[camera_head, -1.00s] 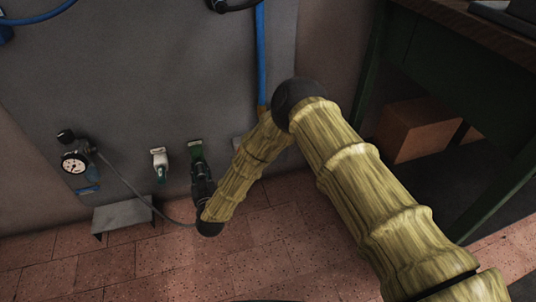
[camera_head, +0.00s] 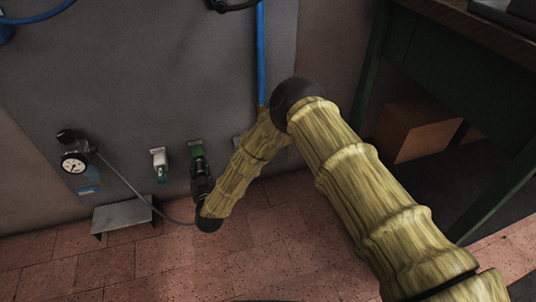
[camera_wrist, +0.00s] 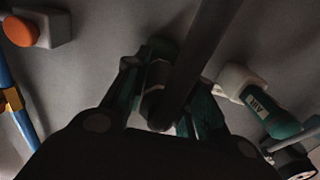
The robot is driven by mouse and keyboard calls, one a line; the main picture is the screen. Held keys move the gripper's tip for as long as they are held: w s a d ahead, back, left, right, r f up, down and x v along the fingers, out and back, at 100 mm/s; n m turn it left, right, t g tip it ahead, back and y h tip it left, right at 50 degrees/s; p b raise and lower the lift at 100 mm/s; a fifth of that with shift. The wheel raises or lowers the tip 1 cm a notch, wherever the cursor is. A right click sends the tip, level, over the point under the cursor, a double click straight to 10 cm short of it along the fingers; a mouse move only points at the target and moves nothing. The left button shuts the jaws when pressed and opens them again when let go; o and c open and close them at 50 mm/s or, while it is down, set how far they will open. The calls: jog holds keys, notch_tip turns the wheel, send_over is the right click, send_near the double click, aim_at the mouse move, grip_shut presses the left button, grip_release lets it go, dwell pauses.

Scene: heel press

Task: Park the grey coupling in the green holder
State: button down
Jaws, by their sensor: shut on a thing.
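My gripper (camera_head: 199,163) is at the wall panel, right at the green holder (camera_head: 195,143). In the wrist view my gripper (camera_wrist: 158,78) is shut on the grey coupling (camera_wrist: 155,88), which shows as a pale grey piece between the dark fingers. A dark hose (camera_wrist: 200,45) crosses in front of it and hides part of it. Green parts of the holder show around the fingers. I cannot tell whether the coupling is seated in the holder or just in front of it. In the head view my gripper hides the coupling.
Left of the green holder, a white holder (camera_head: 158,153) carries a green part labelled AIR (camera_wrist: 270,110). A gauge (camera_head: 74,162) and a small metal shelf (camera_head: 122,214) are further left. A blue hose (camera_head: 261,55) runs down the panel. A green bench (camera_head: 440,75) stands at right.

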jog(key=shift+w+a, duration=0.15)
jog(key=shift+w, duration=0.3)
jog(key=c, duration=1.1)
grip_release()
jog(key=v, duration=1.2)
